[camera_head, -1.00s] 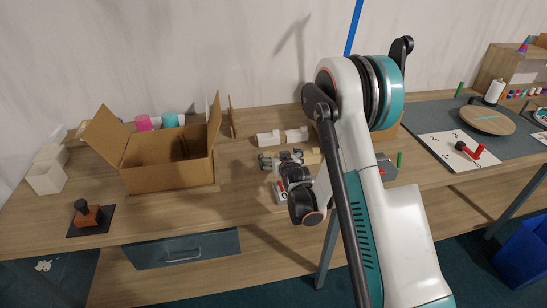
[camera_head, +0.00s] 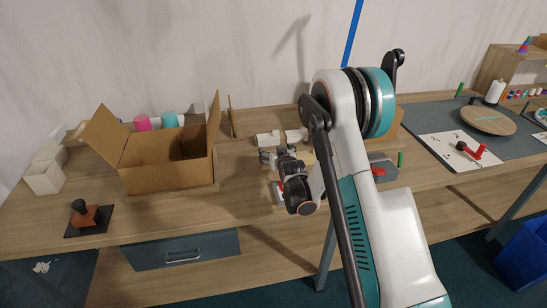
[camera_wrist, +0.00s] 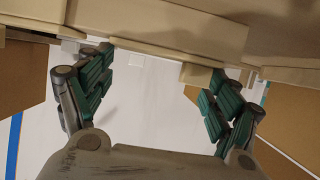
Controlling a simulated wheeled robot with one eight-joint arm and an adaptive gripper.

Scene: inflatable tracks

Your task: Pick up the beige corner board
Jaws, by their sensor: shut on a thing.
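The beige corner board (camera_wrist: 160,22) spans the top of the wrist view, running across both fingers of my gripper (camera_wrist: 165,68). The fingers stand apart with the board between them, and my gripper is shut on it. Where the pads touch it is only partly visible. In the head view my gripper (camera_head: 270,157) is low over the middle of the table, right of the open cardboard box. A small beige patch shows just right of the gripper, but my arm hides most of that area.
The open cardboard box (camera_head: 168,165) stands left of my gripper. White blocks (camera_head: 268,138) lie just behind it. A grey item with red (camera_head: 380,170) is to the right, partly behind my arm. A dark stamp-like object (camera_head: 84,212) sits at the front left.

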